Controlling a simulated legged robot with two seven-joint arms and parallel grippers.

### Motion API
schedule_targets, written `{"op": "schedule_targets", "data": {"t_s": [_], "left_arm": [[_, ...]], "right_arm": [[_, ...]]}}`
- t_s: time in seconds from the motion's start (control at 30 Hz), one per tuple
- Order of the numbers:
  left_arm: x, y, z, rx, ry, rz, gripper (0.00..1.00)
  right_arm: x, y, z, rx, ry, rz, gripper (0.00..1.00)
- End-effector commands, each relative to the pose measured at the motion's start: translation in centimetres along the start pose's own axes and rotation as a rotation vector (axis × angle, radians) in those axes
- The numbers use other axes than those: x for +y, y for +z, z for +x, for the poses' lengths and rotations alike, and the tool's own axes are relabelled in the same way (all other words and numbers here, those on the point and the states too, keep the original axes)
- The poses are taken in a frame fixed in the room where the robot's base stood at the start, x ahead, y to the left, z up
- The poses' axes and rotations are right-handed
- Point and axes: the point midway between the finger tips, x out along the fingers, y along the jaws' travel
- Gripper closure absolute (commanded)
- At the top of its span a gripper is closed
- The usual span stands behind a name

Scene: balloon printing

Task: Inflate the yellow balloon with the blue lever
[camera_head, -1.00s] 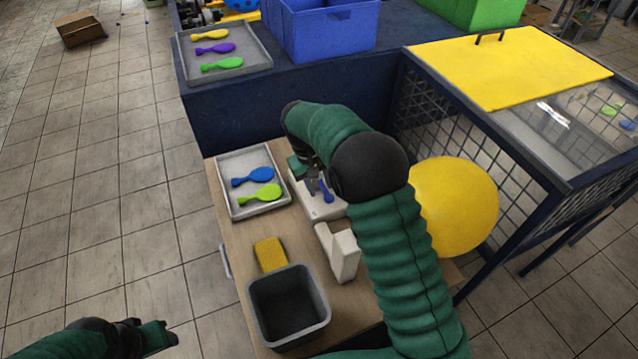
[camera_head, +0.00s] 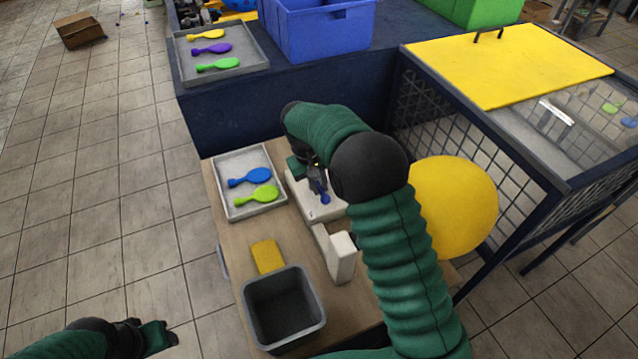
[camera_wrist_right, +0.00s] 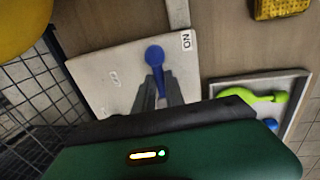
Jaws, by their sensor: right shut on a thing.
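The yellow balloon (camera_head: 454,205) is large and round, beside my right arm; part of it shows in the right wrist view (camera_wrist_right: 20,25). The blue lever (camera_wrist_right: 154,57) stands on a pale box (camera_wrist_right: 95,72) with an "ON" label (camera_wrist_right: 187,40) near its knob and another label farther left. In the head view the lever (camera_head: 324,197) shows by my right gripper (camera_head: 317,181). The right gripper (camera_wrist_right: 158,96) is shut on the lever, with the knob beyond its fingertips. My left gripper (camera_head: 157,336) is low at the left, away from the table; its jaw opening is unclear.
A grey tray (camera_head: 222,167) holds a blue and a green balloon. A yellow sponge (camera_head: 267,256), a dark bin (camera_head: 247,312) and a white block (camera_head: 341,258) are nearer. A mesh cage with a yellow lid (camera_head: 510,62) stands right.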

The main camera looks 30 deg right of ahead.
Motion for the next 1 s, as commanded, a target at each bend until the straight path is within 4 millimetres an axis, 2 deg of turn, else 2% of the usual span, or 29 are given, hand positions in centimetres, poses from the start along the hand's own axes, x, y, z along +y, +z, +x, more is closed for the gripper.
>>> {"op": "schedule_targets", "data": {"t_s": [0.77, 1.0], "left_arm": [[0.0, -0.02, -0.07, 0.0, 0.0, 0.0, 0.52], [0.0, -0.12, -0.53, 0.0, 0.0, 0.0, 0.52]], "right_arm": [[0.22, -0.21, -0.28, 0.008, 0.002, 0.0, 1.0], [0.5, -0.23, -0.38, 0.02, 0.002, -0.052, 1.0]]}}
